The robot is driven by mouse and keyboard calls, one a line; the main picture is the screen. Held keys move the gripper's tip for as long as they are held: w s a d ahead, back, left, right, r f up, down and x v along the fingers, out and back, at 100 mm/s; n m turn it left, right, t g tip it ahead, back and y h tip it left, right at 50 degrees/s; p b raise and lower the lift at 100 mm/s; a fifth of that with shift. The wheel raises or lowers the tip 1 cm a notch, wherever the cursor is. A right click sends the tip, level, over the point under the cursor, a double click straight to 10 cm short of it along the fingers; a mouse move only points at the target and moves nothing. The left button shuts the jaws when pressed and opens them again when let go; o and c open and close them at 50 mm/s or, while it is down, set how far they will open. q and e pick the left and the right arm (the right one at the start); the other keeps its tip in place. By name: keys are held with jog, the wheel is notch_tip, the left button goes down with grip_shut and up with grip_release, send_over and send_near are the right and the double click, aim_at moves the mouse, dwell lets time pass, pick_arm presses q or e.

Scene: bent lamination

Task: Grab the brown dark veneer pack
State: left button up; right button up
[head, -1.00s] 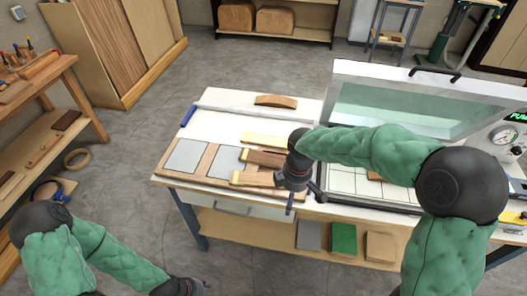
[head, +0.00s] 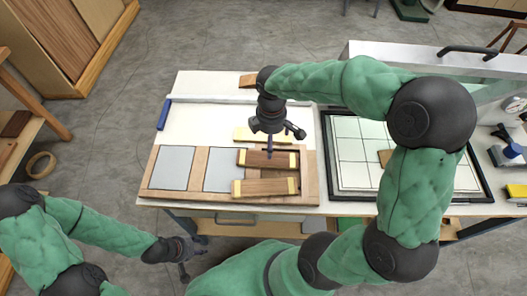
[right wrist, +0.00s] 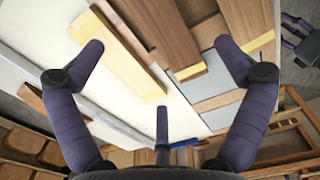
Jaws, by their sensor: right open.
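The right wrist view shows the spread fingers, the yellow pack (right wrist: 128,58) and brown packs (right wrist: 158,28). My left gripper (head: 190,258) hangs in front of the table, fingers apart and empty.
Grey sheets (head: 168,168) lie in the tray's (head: 312,180) left part. A press (head: 325,150) with a gridded bed is at right, partly behind my right arm. A curved wooden piece (head: 248,80) and a blue-ended bar (head: 164,114) lie behind. The white tabletop at back left is clear.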

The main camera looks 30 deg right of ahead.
notch_tip(320, 180, down, 5)
jog(key=shift+f+b, duration=0.1)
jog(key=shift+b, duration=0.65)
jog(key=f, duration=0.1)
jog(key=f+b, duration=0.1)
jog(key=f, duration=0.1)
jog(key=f+b, duration=0.1)
jog(key=shift+w+d+f, duration=0.1)
jog(key=shift+w+f, duration=0.15)
jog(key=shift+f, duration=0.1)
jog(key=c, duration=1.2)
